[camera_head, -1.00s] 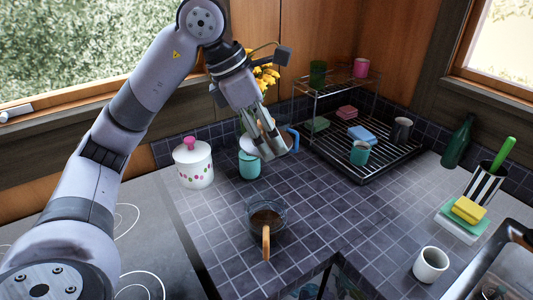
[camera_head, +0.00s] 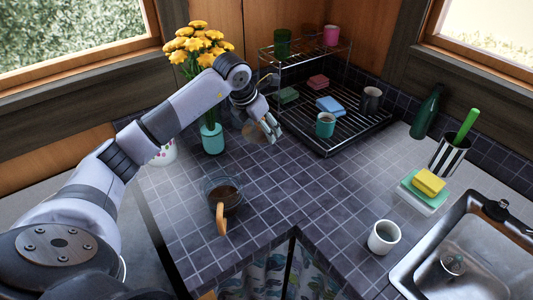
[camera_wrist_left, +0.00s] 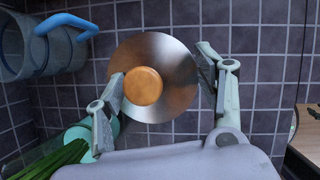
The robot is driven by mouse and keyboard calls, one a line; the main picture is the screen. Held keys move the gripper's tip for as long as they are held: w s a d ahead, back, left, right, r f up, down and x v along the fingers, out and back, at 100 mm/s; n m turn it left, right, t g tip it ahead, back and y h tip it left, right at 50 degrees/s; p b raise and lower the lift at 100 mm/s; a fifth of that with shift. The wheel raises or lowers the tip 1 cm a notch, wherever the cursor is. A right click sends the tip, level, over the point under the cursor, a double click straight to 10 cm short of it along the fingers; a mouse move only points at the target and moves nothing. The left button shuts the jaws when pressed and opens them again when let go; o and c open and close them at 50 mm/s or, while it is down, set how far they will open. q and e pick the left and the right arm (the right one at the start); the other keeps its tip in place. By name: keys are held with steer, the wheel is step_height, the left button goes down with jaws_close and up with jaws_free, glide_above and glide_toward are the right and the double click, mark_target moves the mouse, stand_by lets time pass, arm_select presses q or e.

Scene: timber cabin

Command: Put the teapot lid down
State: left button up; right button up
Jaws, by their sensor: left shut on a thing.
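The teapot lid is a round steel disc with an orange knob (camera_wrist_left: 143,86), seen face-on in the left wrist view. My left gripper (camera_wrist_left: 162,82) is shut on it, with a finger on either side. In the head view the lid (camera_head: 254,133) shows as a brownish disc beside my left gripper (camera_head: 271,131), near the counter behind the teapot; I cannot tell whether it touches the tiles. The glass teapot (camera_head: 224,194) stands on the counter with dark liquid inside and its orange handle towards me. Its top looks open. My right gripper is not in view.
A teal vase of yellow flowers (camera_head: 212,138) stands left of the gripper. A blue-handled glass vessel (camera_wrist_left: 45,48) is close by in the wrist view. A wire rack (camera_head: 345,132) with mugs and sponges stands to the right. The tiled counter (camera_head: 295,195) is clear in the middle.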

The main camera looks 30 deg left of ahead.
arm_select(q)
steer(key=p, duration=0.1)
glide_above(266, 157)
steer(key=s, duration=0.2)
step_height(266, 157, down, 5)
steer(key=shift+w+a+r, duration=0.1)
steer(key=shift+a, duration=0.05)
steer(key=shift+f, duration=0.6)
step_height(266, 157, down, 3)
steer(key=shift+f+p, duration=0.1)
steer(key=shift+p, duration=0.6)
steer(key=shift+f, duration=0.1)
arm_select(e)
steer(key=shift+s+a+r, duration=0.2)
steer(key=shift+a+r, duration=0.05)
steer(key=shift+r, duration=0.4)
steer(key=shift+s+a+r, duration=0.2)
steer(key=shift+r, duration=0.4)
arm_select(q)
steer(key=shift+f, duration=0.15)
steer(key=o, duration=1.2)
steer(key=shift+c, duration=0.2)
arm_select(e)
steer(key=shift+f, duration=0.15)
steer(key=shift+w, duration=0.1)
